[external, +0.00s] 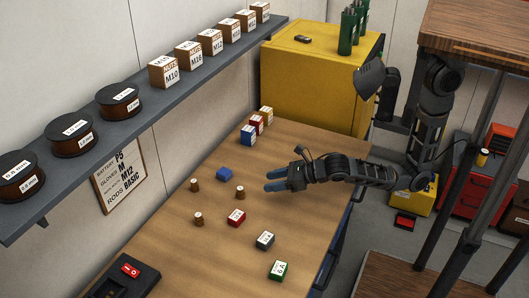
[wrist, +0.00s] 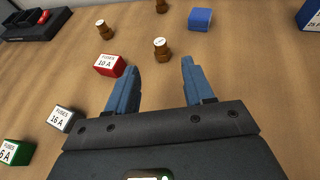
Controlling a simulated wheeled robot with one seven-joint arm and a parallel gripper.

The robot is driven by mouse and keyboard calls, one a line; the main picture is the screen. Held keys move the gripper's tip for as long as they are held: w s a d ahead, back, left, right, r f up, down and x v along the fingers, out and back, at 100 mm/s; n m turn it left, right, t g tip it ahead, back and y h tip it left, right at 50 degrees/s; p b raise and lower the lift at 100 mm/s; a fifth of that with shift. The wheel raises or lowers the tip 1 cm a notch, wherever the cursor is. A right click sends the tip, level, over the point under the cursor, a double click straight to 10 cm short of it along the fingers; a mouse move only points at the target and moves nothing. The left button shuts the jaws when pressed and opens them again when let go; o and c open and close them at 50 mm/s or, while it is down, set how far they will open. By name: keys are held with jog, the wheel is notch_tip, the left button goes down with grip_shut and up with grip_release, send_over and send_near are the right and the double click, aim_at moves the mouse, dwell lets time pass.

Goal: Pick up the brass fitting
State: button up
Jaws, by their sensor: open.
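The nearest fitting (external: 240,192) stands upright just left of my gripper (external: 267,181). In the wrist view this fitting (wrist: 162,51) is just beyond the gap between my open blue fingers (wrist: 159,67), apart from both. A second fitting (external: 194,186) stands farther back, and a third fitting (external: 198,220) stands nearer the front; the wrist view also shows them. Any lettering on their tops is too small to read. My gripper is empty.
On the bench (external: 170,245) are a blue block (external: 224,174), a red fuse box (external: 236,218), a grey fuse box (external: 265,240), a green fuse box (external: 278,270) and a black switch unit (external: 122,282). Boxes (external: 249,134) stand at the far end. A shelf (external: 135,120) runs along the wall.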

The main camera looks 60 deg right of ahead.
notch_tip(320, 180, up, 5)
jog(key=m+h+p, duration=0.1)
jog(key=m+h, duration=0.4)
jog(key=h, duration=0.1)
send_near(196, 182)
notch_tip(196, 182, up, 6)
jog(key=w, duration=0.3)
jog(key=f, duration=0.4)
jog(key=d+f, duration=0.1)
jog(key=f, duration=0.1)
jog(key=shift+f, duration=0.4)
jog(key=shift+w+f+t, duration=0.3)
jog(key=shift+w+f, duration=0.05)
jog(key=shift+f, duration=0.1)
jog(key=shift+a+f+x, duration=0.1)
jog(key=shift+f+x, duration=0.05)
jog(key=shift+x, duration=1.65)
jog(key=shift+a+f+x, duration=0.1)
jog(key=shift+x, duration=1.65)
jog(key=shift+c, duration=0.2)
jog(key=c, duration=0.9)
